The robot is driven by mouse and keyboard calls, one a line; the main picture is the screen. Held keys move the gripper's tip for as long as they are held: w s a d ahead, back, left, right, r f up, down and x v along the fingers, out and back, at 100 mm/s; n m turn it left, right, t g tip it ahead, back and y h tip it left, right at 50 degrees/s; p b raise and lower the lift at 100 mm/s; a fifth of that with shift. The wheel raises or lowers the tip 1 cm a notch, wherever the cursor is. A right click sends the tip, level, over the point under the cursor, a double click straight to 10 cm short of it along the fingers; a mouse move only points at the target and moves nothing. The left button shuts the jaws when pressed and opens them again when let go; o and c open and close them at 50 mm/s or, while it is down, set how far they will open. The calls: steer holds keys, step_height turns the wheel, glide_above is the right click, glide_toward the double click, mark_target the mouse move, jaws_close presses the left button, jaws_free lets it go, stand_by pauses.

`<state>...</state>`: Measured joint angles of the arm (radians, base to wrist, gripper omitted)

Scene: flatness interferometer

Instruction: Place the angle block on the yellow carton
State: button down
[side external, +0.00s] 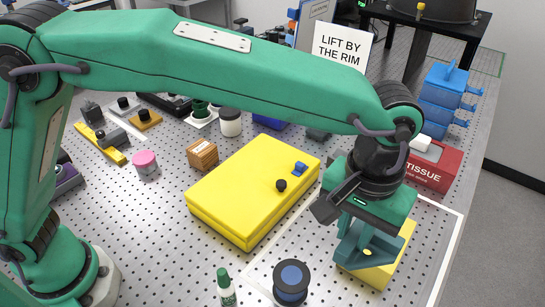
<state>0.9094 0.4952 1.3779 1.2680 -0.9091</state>
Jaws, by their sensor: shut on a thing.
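My gripper (368,250) points down at the right, over a small yellow carton (381,274). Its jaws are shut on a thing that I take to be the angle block. Blue-green plates and a small brass-coloured patch show between and around the jaws, but I cannot tell block from finger with certainty. The carton lies inside a white outline on the bench, and my gripper covers much of its top. I cannot tell whether the held thing touches the carton.
A large flat yellow case (245,190) with a blue and a black knob lies left of my gripper. A dark blue-topped spool (291,281) and a green-capped bottle (226,289) stand in front. A red tissue box (433,167) and blue stacked bins (442,100) are behind right.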

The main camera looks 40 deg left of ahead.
steer(key=w+a+f, duration=0.3)
steer(key=w+f, duration=0.4)
steer(key=w, duration=0.4)
steer(key=shift+a, duration=0.25)
steer(key=shift+f, duration=2)
steer(key=shift+f, duration=0.1)
steer(key=c, duration=1.3)
jaws_free()
step_height(320, 180, up, 12)
